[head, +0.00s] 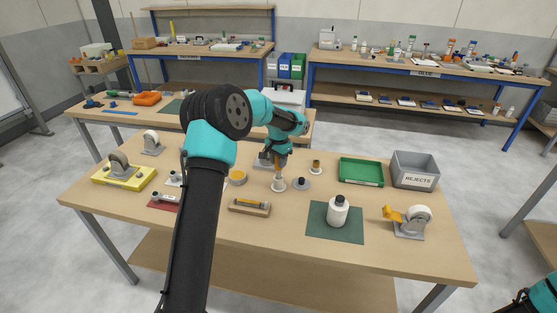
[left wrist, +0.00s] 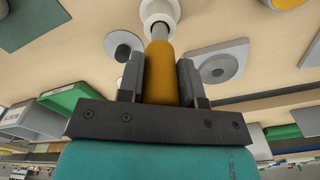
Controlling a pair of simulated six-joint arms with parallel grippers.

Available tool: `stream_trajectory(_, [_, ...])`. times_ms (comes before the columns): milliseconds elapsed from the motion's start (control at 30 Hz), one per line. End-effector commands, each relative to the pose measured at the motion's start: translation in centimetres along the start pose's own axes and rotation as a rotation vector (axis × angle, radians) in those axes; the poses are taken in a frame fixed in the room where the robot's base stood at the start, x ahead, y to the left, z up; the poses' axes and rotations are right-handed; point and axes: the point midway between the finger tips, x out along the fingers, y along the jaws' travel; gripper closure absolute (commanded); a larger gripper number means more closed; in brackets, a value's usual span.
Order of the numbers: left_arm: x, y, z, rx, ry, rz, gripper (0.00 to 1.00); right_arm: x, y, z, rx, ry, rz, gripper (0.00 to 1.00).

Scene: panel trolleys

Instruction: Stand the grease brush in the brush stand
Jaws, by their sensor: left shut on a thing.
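The grease brush (left wrist: 161,72) has an ochre handle and a grey metal collar. My left gripper (left wrist: 162,88) is shut on the handle, one finger on each side. In the head view the gripper (head: 277,156) is above the middle of the bench, with the brush (head: 278,170) upright below it. The white round brush stand (head: 278,186) is directly under the brush and also shows in the left wrist view (left wrist: 158,10). The brush's lower end meets the stand's opening; its bristles are hidden, and I cannot tell how deep they are. My right gripper is out of view.
A grey disc with a dark knob (head: 301,184) is close right of the stand. A small jar (head: 316,167), yellow roll (head: 237,177) and wooden block (head: 249,207) are nearby. The green tray (head: 361,172), rejects bin (head: 414,170) and white bottle (head: 338,211) are farther right.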

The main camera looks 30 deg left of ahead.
Motion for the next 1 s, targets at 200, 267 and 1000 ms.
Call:
stream_trajectory(200, [0.4, 0.0, 0.0, 0.000, 0.000, 0.000, 0.91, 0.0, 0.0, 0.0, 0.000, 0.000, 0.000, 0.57])
stream_trajectory(267, [0.6, 0.0, 0.0, 0.000, 0.000, 0.000, 0.91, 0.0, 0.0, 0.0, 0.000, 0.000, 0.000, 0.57])
stream_trajectory(1000, [2.0, 0.0, 0.0, 0.000, 0.000, 0.000, 0.91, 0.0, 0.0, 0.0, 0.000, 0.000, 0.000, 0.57])
